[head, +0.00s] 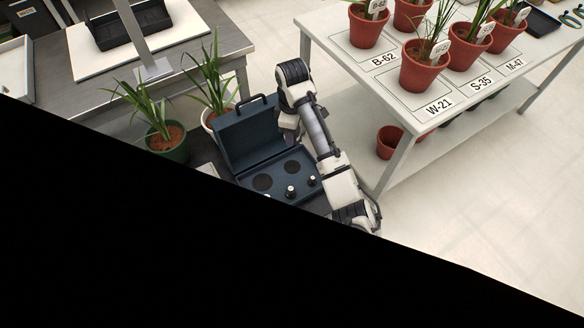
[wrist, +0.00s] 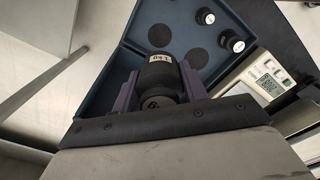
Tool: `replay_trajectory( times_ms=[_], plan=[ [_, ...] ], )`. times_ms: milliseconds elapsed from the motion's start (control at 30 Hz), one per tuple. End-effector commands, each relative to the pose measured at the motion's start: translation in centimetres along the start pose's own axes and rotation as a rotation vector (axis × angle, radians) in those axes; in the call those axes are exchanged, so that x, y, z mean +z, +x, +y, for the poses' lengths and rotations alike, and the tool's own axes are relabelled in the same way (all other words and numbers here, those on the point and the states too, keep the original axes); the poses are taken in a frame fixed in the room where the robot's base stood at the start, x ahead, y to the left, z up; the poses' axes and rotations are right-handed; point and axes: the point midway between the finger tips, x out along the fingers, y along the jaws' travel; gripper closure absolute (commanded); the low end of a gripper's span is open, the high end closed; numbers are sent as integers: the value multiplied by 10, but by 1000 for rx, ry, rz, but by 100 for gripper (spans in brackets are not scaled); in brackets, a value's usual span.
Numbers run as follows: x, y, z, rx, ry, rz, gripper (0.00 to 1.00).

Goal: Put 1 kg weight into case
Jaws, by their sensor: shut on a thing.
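My gripper (wrist: 158,88) is shut on a black weight (wrist: 156,72) with a pale label that seems to read 1 kg. The weight is between the two purple fingers in the wrist view and appears over the case; its height above it is unclear. The open dark blue case (wrist: 133,52) has dark round recesses and two smaller weights (wrist: 205,16) (wrist: 231,42) standing in it. In the head view the case (head: 243,138) stands with its lid raised, beside my arm. The held weight and fingertips are hidden there.
A scale (wrist: 268,84) with a lit display is right of the case in the wrist view. Potted plants (head: 167,140) stand behind the case in the head view. A white table (head: 345,75) with labelled red pots is close to my arm's right. Black covers the lower left.

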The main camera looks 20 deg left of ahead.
Motion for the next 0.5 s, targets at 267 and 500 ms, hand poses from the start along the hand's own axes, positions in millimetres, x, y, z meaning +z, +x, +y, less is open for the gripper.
replay_trajectory(
  times_ms=[267, 500],
  plan=[
    [-1, 66, 0, 1, -1, 1, 100],
    [0, 94, 0, 3, 0, 1, 100]
  ],
)
